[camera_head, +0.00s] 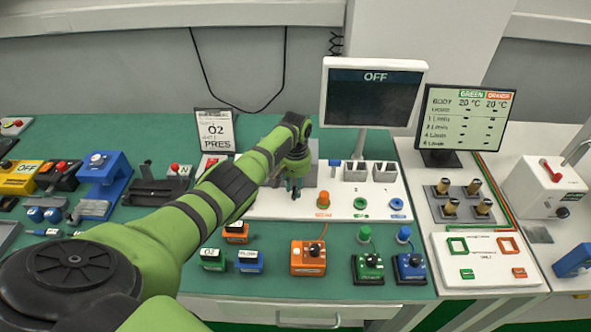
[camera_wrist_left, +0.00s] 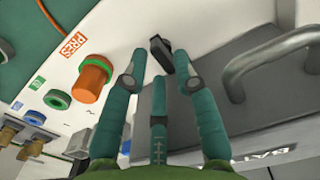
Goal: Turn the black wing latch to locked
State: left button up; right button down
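The black wing latch (camera_wrist_left: 160,52) shows in the left wrist view as a small dark bar on the white panel (camera_wrist_left: 130,22). My left gripper (camera_wrist_left: 160,68) points at it, with its teal fingers spread and the latch between and just beyond the fingertips. I see a gap on each side, so no firm contact shows. In the head view my left gripper (camera_head: 294,186) is over the left part of the white panel (camera_head: 262,205), and it hides the latch there. My right gripper is not in view.
An orange knob (camera_wrist_left: 93,78) stands left of the fingers and a grey handle (camera_wrist_left: 268,62) right of them. In the head view, a monitor reading OFF (camera_head: 372,98) stands behind the panel. Orange (camera_head: 308,258), green (camera_head: 368,268) and blue (camera_head: 410,267) units stand in front.

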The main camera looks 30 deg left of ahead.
pick_arm(q)
notch_tip(320, 180, up, 11)
dwell(0.3)
dwell(0.5)
